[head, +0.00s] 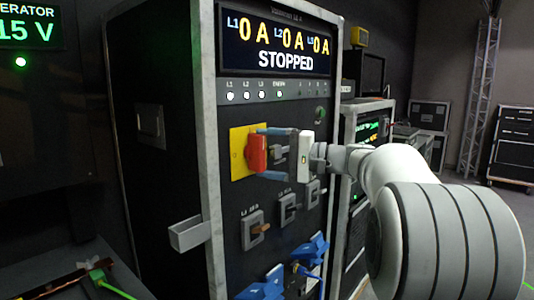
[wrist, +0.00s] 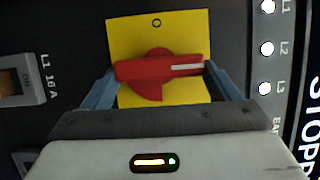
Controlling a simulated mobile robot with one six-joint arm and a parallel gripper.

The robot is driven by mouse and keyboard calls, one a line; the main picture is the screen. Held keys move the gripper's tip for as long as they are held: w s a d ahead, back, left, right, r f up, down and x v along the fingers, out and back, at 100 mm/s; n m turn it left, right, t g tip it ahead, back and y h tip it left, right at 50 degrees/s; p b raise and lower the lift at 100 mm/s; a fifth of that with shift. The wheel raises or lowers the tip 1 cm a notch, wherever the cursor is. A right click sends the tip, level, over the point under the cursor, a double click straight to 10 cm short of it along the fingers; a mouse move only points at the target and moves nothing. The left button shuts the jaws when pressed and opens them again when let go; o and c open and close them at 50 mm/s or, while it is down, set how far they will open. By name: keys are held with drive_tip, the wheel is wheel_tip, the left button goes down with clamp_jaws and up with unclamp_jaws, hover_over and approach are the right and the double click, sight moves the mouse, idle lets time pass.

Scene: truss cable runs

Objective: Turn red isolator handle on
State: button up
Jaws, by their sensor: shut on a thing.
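The red isolator handle (head: 256,153) sits on a yellow plate (head: 237,150) on the front of the black cabinet. In the head view the handle stands upright. In the wrist view the handle (wrist: 150,68) lies crosswise, its white line towards the right end. An "O" mark shows on the yellow plate (wrist: 130,35) above it. My gripper (head: 263,153) is shut on the handle, with one blue-grey finger at each end; both fingers also flank it in the wrist view (wrist: 160,70). The cabinet display (head: 280,42) reads 0 A three times and STOPPED.
Several small breakers (head: 288,208) sit below the handle, and blue connectors (head: 263,288) below those. A grey bracket (head: 189,234) juts from the cabinet's left edge. A second rack (head: 367,140) stands behind to the right. Open floor shows at far right.

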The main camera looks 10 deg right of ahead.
drive_tip(key=shift+f, duration=0.2)
drive_tip(key=o, duration=0.9)
drive_tip(key=shift+r, duration=0.15)
drive_tip(key=shift+s+d, duration=0.1)
drive_tip(key=v, duration=0.7)
drive_tip(key=shift+d+p, duration=0.35)
drive_tip(key=shift+s+a, duration=0.1)
drive_tip(key=shift+s, duration=0.05)
